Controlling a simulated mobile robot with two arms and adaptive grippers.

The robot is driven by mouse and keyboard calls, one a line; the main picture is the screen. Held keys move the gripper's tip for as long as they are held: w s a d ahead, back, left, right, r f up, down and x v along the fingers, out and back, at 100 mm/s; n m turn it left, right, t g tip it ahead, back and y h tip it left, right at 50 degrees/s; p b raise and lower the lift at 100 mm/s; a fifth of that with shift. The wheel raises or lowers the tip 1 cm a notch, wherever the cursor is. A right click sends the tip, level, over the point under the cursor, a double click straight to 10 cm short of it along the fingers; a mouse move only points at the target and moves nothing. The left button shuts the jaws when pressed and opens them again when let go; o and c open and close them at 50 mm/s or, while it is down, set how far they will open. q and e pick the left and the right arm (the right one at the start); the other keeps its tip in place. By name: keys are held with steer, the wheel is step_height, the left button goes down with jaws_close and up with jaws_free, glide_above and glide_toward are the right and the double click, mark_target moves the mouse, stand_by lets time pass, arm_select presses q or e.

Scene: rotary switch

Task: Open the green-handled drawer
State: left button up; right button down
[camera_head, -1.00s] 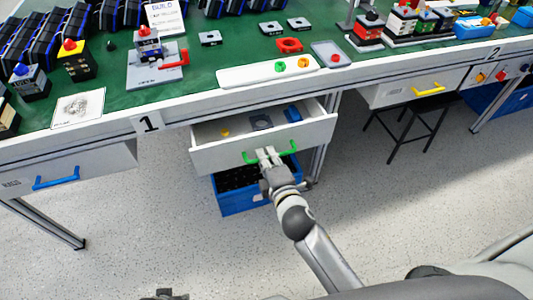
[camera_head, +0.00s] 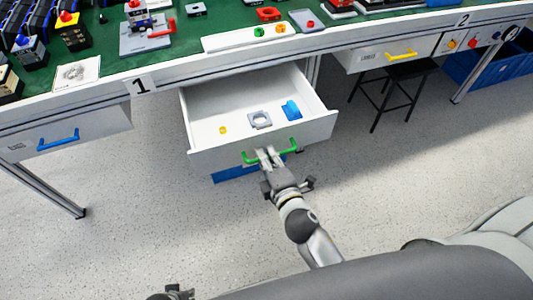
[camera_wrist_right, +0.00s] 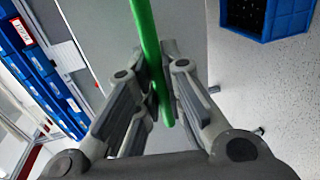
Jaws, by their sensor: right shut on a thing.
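The drawer (camera_head: 215,142) with the green handle (camera_head: 287,151) is pulled well out from under the table in the head view. Inside it lie a yellow piece (camera_head: 223,130), a grey square piece with a round hole (camera_head: 260,119) and a blue piece (camera_head: 291,109). My right gripper (camera_head: 268,158) is shut on the green handle. In the right wrist view, the green handle (camera_wrist_right: 147,40) runs between the fingers of the right gripper (camera_wrist_right: 155,85). Part of my left arm's end (camera_head: 172,293) shows at the bottom edge, but its fingers are not clear.
The green table (camera_head: 180,55) carries parts and a white tray (camera_head: 230,40). A blue-handled drawer (camera_head: 100,125) is at left, a yellow-handled drawer (camera_head: 370,55) at right. A blue crate (camera_head: 232,174) sits below the open drawer. A dark stool (camera_head: 395,85) stands right.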

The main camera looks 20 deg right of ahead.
steer(key=c, duration=1.5)
jaws_free()
steer(key=v, duration=1.2)
steer(key=shift+f, duration=0.1)
